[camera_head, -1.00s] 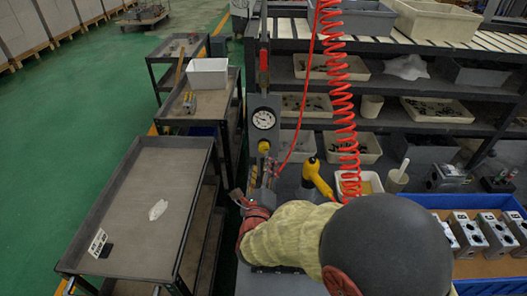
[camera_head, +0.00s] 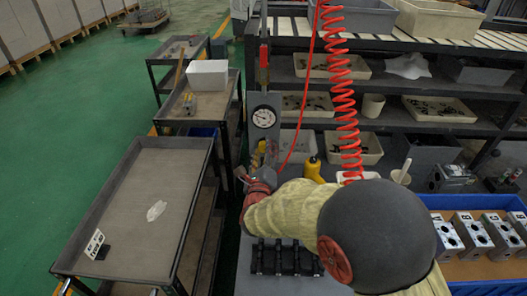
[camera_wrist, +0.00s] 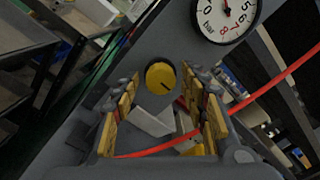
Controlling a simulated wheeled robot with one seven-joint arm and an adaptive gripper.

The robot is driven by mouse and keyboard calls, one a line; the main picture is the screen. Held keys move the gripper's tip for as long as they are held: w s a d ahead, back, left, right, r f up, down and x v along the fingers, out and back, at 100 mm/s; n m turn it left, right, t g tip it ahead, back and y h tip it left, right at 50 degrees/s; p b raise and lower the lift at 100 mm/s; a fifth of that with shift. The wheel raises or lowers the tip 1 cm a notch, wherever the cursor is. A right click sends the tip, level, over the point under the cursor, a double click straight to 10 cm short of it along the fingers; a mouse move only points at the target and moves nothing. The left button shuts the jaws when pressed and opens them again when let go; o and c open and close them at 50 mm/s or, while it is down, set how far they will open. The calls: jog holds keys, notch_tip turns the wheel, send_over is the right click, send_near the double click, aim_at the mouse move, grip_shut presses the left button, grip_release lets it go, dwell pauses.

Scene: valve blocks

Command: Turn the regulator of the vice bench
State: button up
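The regulator's round yellow knob (camera_wrist: 160,77) sits on a grey panel, below and left of a round white pressure gauge (camera_wrist: 226,18) in the wrist view. The gauge also shows in the head view (camera_head: 263,117). My gripper (camera_wrist: 165,108) is open, with its yellow-padded fingers apart and nothing held. The knob shows beyond the fingers, between their tips in the picture; I see no contact. In the head view my gripper (camera_head: 258,160) is just below the gauge and largely hides the knob.
A red air hose (camera_wrist: 165,147) crosses the gripper's view. A coiled red hose (camera_head: 342,90) hangs right of the gauge, and a yellow tool (camera_head: 313,169) stands near the arm. Shelves with bins stand behind. A grey cart (camera_head: 140,205) is on the left. A blue crate (camera_head: 478,201) holds metal blocks.

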jog(key=c, duration=1)
jog(key=shift+m, duration=0.3)
jog(key=shift+m+b, duration=2.9)
jog(key=shift+m, duration=1.2)
jog(key=o, duration=1)
jog(key=shift+o, duration=0.7)
